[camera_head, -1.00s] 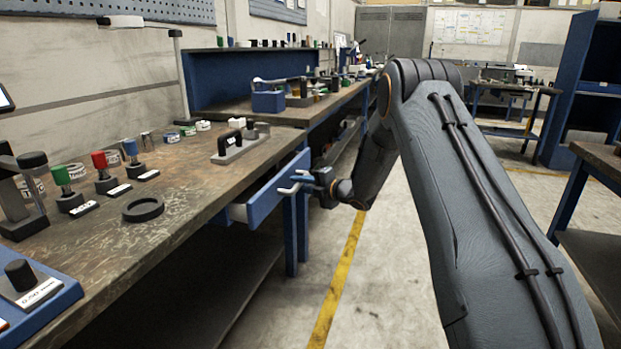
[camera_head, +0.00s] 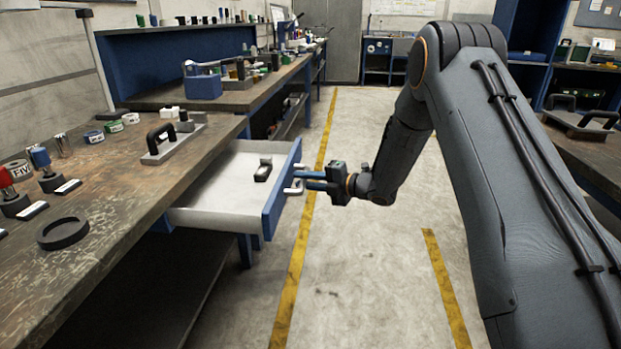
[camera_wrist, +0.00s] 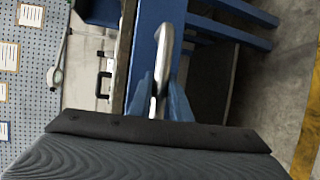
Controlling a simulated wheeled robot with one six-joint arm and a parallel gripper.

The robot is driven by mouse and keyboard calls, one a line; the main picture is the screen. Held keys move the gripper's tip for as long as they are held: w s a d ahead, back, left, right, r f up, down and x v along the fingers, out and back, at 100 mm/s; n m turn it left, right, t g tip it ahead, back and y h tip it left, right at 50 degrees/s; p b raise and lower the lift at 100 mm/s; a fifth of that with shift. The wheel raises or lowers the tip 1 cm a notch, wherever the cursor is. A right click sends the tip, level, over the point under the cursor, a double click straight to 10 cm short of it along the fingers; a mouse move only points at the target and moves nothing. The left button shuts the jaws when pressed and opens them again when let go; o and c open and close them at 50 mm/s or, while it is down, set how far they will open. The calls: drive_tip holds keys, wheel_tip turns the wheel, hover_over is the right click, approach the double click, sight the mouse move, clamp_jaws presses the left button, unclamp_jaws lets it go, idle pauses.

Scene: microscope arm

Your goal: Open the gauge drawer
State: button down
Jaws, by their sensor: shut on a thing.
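The gauge drawer (camera_head: 218,193) is pulled well out from under the bench, with a blue front panel (camera_head: 281,191) and a white interior. My gripper (camera_head: 298,184) is at the outer side of the drawer front, shut on the drawer's light metal handle (camera_head: 292,190). In the wrist view the handle (camera_wrist: 163,50) stands between the two blue fingers (camera_wrist: 160,95). Part of the handle is hidden by the fingers.
The workbench top (camera_head: 150,185) carries a black-handled block (camera_head: 168,142), a black ring (camera_head: 62,233) and several small gauges. Open floor (camera_head: 370,265) with yellow lines lies to the right. Another bench (camera_head: 590,150) stands at the far right.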

drive_tip(key=shift+s, duration=0.1)
drive_tip(key=c, duration=1.6)
unclamp_jaws()
drive_tip(key=shift+c, duration=0.2)
drive_tip(key=shift+d, duration=0.1)
drive_tip(key=shift+d, duration=0.1)
drive_tip(key=shift+s+d, duration=0.1)
drive_tip(key=shift+d, duration=0.15)
drive_tip(key=v, duration=0.7)
drive_tip(key=shift+r, duration=0.15)
